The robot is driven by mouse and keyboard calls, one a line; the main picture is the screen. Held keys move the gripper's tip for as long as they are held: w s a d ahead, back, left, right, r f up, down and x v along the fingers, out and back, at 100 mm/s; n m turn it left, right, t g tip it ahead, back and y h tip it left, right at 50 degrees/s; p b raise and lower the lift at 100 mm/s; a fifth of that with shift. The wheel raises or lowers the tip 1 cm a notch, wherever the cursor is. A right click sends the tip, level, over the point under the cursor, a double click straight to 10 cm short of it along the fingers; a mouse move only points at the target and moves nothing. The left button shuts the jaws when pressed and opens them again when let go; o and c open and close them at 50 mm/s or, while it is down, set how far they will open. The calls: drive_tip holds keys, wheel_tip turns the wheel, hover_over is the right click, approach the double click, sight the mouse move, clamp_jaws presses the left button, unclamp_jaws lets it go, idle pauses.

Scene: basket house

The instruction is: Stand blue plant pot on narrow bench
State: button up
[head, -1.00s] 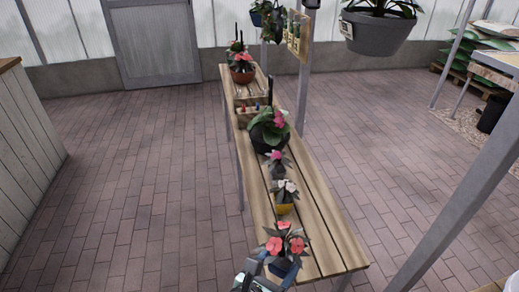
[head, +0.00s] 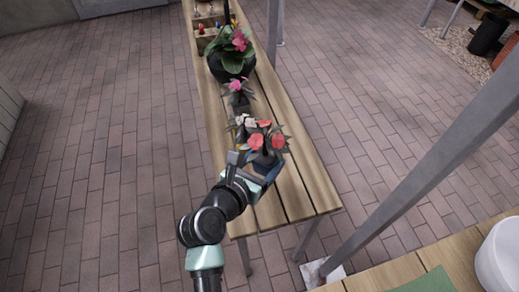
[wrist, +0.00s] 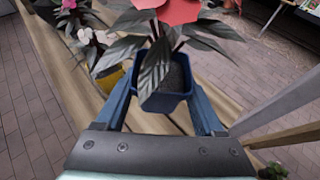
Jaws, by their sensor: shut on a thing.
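The blue plant pot (wrist: 165,101), with red and pink flowers and dark leaves, is between the two blue fingers of my gripper (wrist: 163,88) in the wrist view. In the head view the pot (head: 268,170) is partly hidden by my gripper (head: 256,172) and its flowers. It appears roughly upright over the near part of the narrow bench (head: 300,195). I cannot tell whether its base touches the planks. My gripper is shut on the pot.
A white-flowered plant in a yellow pot (wrist: 108,80) stands close by on the bench. Beyond it are a small pink-flowered plant (head: 237,90) and a large black pot (head: 230,66). A grey post (head: 430,170) slants at right. The bench's near end is bare.

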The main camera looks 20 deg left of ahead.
wheel_tip(320, 180, down, 9)
drive_tip(key=b, duration=0.2)
drive_tip(key=shift+r+b, duration=0.2)
drive_tip(key=shift+b, duration=0.2)
drive_tip(key=shift+r, duration=0.1)
drive_tip(key=o, duration=1)
drive_tip(key=shift+f, duration=0.25)
drive_tip(key=o, duration=0.5)
drive_tip(key=shift+r, duration=0.15)
